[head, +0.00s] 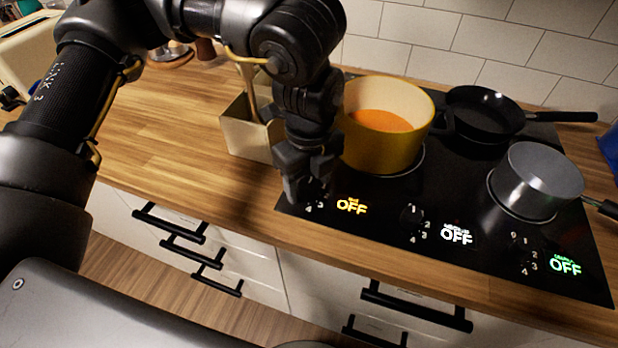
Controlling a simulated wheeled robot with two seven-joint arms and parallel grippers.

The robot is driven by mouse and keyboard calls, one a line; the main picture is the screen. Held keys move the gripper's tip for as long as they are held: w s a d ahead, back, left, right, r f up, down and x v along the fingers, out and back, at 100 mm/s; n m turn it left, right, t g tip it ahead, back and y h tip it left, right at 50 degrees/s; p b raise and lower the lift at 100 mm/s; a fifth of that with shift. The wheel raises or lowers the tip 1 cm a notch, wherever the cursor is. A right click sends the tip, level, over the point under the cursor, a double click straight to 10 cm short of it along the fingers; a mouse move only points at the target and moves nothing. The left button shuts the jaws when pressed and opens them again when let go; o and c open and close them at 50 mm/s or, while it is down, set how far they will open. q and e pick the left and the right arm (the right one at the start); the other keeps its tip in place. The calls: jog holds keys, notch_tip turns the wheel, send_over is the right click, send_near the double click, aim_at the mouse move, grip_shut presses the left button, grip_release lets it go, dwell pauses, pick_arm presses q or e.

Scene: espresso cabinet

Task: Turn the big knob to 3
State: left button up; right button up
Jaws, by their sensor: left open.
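The black glass hob (470,245) has several knob positions along its front edge, each with a lit display. The leftmost display (351,206) glows yellow and reads OFF; its small upper label is too blurred to read surely. The knob left of it is mostly hidden by my left gripper (304,196), which is open and points down over that spot. Digits such as 4 show beside the fingers. I cannot tell whether the fingers touch the knob. The middle knob (411,214) has a white OFF display, and the right knob (524,246) a green OFF display.
A yellow pot (385,150) with orange contents stands just behind my gripper. A black frying pan (484,112) and a grey saucepan (535,180) stand farther right. A metal utensil holder (243,130) is close on the left. The wooden counter (160,140) is clear farther left.

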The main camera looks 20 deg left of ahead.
pick_arm(q)
jog(key=c, duration=1)
